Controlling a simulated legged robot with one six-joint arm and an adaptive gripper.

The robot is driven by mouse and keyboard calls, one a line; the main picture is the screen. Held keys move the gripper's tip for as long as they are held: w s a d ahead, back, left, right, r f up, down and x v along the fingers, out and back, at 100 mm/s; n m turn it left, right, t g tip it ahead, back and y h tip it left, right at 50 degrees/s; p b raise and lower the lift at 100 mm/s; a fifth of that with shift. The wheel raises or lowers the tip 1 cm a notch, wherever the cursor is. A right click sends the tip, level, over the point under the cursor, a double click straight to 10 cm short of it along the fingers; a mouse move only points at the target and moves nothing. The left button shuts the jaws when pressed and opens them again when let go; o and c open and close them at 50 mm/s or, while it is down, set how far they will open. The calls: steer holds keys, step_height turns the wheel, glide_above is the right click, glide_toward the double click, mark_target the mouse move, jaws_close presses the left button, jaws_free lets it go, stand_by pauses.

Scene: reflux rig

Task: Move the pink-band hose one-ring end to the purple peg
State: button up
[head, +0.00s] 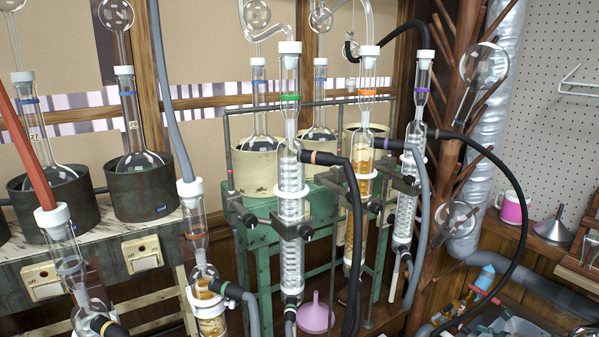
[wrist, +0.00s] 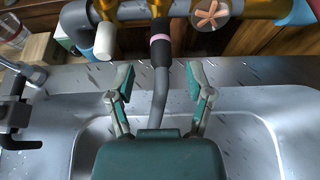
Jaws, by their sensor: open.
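The pink-band hose (wrist: 160,92) is grey with a black end sleeve (wrist: 161,52) carrying one pink ring, in the wrist view. Its black end meets the brass tap pipe at the top. My gripper (wrist: 159,75) is open over the sink, one finger on each side of the hose, touching neither side that I can see. My gripper is not in the head view. There, the right-hand glass condenser (head: 404,205) has a purple ring (head: 420,90) near its top. I cannot make out a bare purple peg.
Wrist view: a white knob (wrist: 104,42) and orange handwheel (wrist: 210,15) flank the hose; the steel sink (wrist: 245,125) lies below. Head view: condensers, clamps and hanging hoses crowd the green stand (head: 258,235). A black hose (head: 510,185) loops at right.

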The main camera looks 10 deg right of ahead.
mark_target(465, 327)
steer(key=x, duration=0.3)
steer(key=shift+w+f, duration=0.15)
steer(key=shift+w+a+f, duration=0.2)
steer(key=shift+w+a, duration=0.05)
steer(key=shift+w, duration=0.4)
stand_by(0.5)
jaws_close()
steer(key=shift+s, duration=0.1)
steer(key=shift+s, duration=0.1)
steer(key=shift+s+d, duration=0.35)
steer(key=shift+s, duration=0.55)
steer(key=shift+s+d, duration=0.35)
steer(key=shift+s, duration=0.55)
steer(key=shift+s+d, duration=0.35)
steer(key=shift+s, duration=0.55)
